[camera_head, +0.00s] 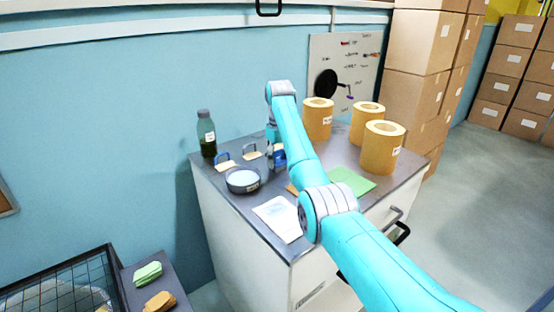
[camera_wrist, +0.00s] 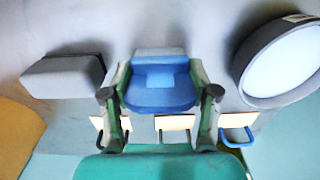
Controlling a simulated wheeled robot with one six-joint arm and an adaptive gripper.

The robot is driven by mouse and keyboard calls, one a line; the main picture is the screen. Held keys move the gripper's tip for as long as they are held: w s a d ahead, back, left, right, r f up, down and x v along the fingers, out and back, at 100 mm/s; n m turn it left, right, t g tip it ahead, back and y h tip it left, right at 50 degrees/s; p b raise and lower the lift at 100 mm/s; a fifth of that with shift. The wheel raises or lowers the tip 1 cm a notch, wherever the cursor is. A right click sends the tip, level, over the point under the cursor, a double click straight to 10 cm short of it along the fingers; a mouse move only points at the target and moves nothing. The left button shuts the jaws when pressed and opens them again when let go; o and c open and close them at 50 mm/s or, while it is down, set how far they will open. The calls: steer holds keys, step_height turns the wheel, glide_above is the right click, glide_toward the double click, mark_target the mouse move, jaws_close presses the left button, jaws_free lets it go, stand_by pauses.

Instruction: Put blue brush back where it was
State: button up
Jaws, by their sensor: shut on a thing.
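The blue brush (camera_wrist: 160,88) is between the two fingers of my gripper (camera_wrist: 160,100), which are shut on it in the wrist view. In the head view its blue part (camera_head: 279,157) shows beside my arm, over the back of the grey counter (camera_head: 213,183). Pale label cards lie in a row on the counter: one at the left (camera_wrist: 97,123), one in the middle (camera_wrist: 174,122) and one at the right (camera_wrist: 236,120) of the wrist view. A blue hoop (camera_wrist: 240,137) stands at the right card. I cannot tell whether the brush touches the counter.
A round dark pan (camera_head: 243,181) and a green bottle (camera_head: 206,134) stand nearby. A grey block (camera_wrist: 62,77) lies beside the gripper. Several kraft rolls (camera_head: 381,150) stand at the right, near a green sheet (camera_head: 352,180). A white sheet (camera_head: 277,218) lies at the front. The wall is close behind.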

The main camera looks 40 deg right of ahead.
steer(key=shift+f, duration=0.1)
steer(key=o, duration=1)
